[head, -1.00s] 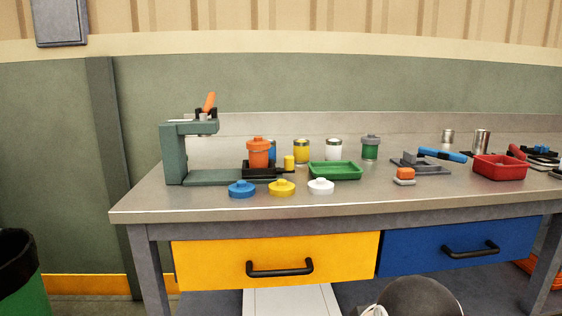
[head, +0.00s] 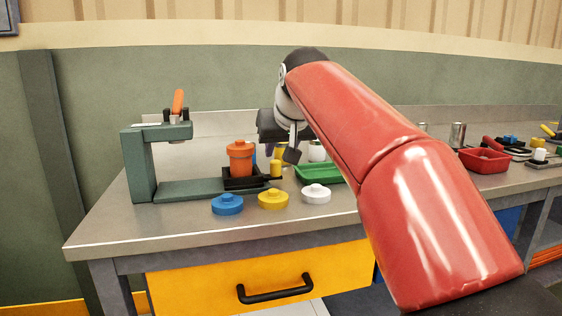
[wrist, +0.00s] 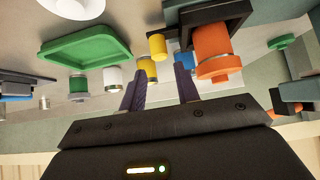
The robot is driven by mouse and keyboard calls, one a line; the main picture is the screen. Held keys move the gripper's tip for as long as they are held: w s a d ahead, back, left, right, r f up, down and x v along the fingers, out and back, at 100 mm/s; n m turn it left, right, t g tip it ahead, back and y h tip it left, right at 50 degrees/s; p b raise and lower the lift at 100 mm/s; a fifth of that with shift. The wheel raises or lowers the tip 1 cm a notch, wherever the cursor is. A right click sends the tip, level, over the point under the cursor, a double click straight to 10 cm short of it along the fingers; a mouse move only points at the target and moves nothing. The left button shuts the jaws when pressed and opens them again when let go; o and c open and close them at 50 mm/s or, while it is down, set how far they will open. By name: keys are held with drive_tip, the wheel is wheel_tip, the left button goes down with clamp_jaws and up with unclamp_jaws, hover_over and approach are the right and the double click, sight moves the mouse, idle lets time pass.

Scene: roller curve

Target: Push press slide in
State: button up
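The green press (head: 138,165) stands at the left of the bench, with an orange lever (head: 178,103) on top and a flat base (head: 195,190) reaching right. The black slide (head: 232,184) lies at that base's right end and carries an orange lidded canister (head: 240,160). Its yellow knob (head: 275,169) is on the right; the slide (wrist: 222,13), canister (wrist: 212,45) and knob (wrist: 157,46) also show in the wrist view. My gripper (head: 290,152) is above the bench, right of the knob. In the wrist view my gripper (wrist: 161,72) is open and empty, with the knob apart beyond its fingertips.
Blue (head: 227,204), yellow (head: 273,199) and white (head: 316,194) discs lie at the front. A green tray (head: 318,173) is right of the slide, partly hidden by my arm. Canisters stand behind. A red bin (head: 484,160) is farther right.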

sight(275, 161)
drive_tip(key=x, duration=0.7)
clamp_jaws()
drive_tip(key=shift+s+a, duration=0.1)
